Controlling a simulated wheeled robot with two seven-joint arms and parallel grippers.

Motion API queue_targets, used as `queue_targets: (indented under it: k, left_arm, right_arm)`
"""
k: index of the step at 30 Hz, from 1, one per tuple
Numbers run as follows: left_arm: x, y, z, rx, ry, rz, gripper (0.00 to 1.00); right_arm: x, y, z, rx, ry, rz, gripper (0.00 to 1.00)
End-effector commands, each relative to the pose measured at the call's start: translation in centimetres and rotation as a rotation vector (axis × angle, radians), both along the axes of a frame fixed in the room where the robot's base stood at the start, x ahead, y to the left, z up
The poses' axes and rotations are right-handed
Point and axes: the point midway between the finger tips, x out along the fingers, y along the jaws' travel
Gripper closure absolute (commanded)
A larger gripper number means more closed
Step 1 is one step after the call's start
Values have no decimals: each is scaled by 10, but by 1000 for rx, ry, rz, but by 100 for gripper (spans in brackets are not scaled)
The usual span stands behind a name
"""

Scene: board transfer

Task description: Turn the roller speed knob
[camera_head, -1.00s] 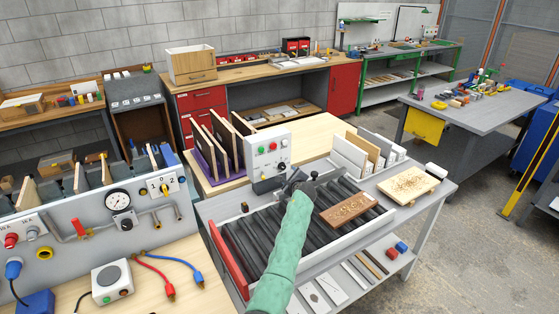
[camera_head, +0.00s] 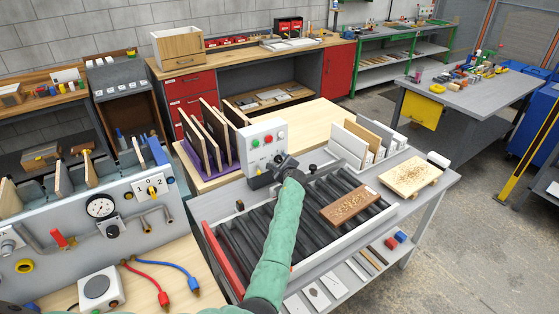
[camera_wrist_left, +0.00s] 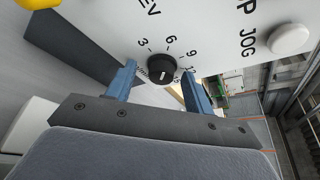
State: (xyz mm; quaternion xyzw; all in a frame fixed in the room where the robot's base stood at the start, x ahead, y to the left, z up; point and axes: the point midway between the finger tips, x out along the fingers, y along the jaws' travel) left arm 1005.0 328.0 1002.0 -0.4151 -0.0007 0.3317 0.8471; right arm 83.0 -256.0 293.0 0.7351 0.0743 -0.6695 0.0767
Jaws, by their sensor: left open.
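The roller speed knob (camera_wrist_left: 162,69) is a round black knob with a white mark on the white panel face, ringed by printed numbers such as 3, 6 and 9. My left gripper (camera_wrist_left: 160,75) is open, with one blue finger on each side of the knob; I cannot tell whether they touch it. In the head view the left gripper (camera_head: 284,162) is at the lower front of the white control box (camera_head: 262,138) and hides the knob there. The box bears green, red and white buttons. My right gripper is not in view.
The roller conveyor (camera_head: 245,238) lies below my left arm and carries a brown board (camera_head: 349,205). Upright boards in a purple rack (camera_head: 190,160) stand left of the control box. A light board (camera_head: 410,176) lies at the right. A gauge panel (camera_head: 75,221) is at left.

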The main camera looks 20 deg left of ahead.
Motion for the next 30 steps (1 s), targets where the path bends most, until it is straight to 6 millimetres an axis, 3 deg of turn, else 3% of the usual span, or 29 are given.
queue_targets:
  k: [5, 12, 30]
  left_arm:
    - [0, 0, 0, 0, 0, 0, 48]
    - [0, 0, 0, 0, 0, 0, 92]
    - [0, 1, 0, -76, -101, 0, 92]
  right_arm:
    - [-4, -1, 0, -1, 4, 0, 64]
    - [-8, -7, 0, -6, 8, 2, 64]
    - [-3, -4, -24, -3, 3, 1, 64]
